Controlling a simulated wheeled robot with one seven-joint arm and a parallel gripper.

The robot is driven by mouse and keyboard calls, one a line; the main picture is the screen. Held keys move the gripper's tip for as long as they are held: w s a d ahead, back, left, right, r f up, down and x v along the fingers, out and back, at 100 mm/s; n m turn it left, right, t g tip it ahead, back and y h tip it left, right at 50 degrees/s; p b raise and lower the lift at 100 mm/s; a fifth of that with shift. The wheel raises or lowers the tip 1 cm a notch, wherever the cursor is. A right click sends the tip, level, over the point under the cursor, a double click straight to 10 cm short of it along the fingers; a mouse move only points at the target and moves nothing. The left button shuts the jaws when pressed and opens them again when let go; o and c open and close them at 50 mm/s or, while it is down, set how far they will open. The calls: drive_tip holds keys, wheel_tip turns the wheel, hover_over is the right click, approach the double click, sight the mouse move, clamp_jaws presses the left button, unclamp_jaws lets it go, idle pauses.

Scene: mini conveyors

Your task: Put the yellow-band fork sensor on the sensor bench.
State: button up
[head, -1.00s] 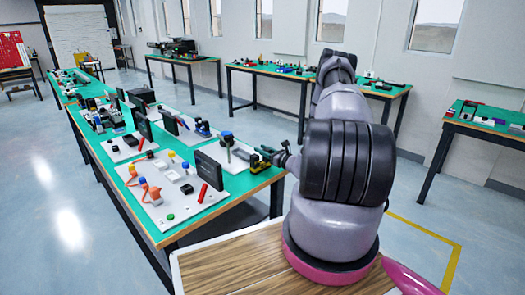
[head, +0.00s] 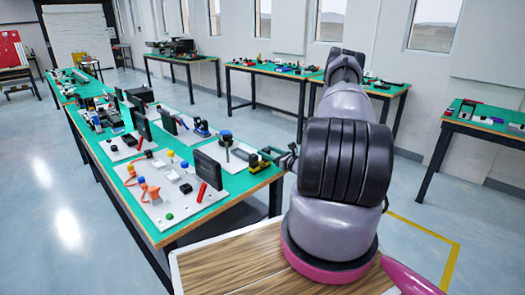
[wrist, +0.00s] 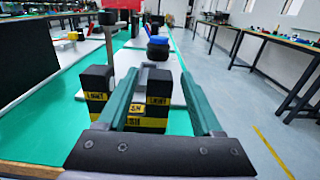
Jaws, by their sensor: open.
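The fork sensor (wrist: 97,80) is black with two upright prongs and yellow bands, and stands on the green bench top. In the head view it shows as a small black and yellow block (head: 257,163) near the bench's right corner. My gripper (wrist: 159,76) is open and empty, its two fingers pointing at the sensor. In the wrist view the right prong shows between the fingers and the left prong shows left of the left finger. The left finger hides part of the sensor. I cannot tell whether the fingers touch it. In the head view my gripper (head: 272,154) is beside the sensor.
A dark upright panel (head: 209,169) stands to the left on a white board (head: 158,208) with small parts. Other green-topped benches (head: 290,71) line the wall. The floor to the right is clear.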

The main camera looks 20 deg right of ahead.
drive_tip(key=v, duration=0.8)
drive_tip(key=s+a+r+n+g+y, duration=0.25)
drive_tip(key=a+r+n+g, duration=0.35)
drive_tip(key=a+r+n, duration=0.5)
drive_tip(key=s+a+r+n+g+y, duration=0.2)
drive_tip(key=a+r+n+g+y, duration=0.2)
drive_tip(key=a+r+n+g, duration=0.75)
drive_tip(key=s+r+n+t+h, duration=0.5)
drive_tip(key=s+r+h, duration=0.5)
drive_tip(key=s+r, duration=1.1)
drive_tip(key=shift+r+t+h, duration=0.35)
drive_tip(key=shift+r+t, duration=0.2)
drive_tip(key=shift+t, duration=0.8)
drive_tip(key=shift+s+d, duration=0.1)
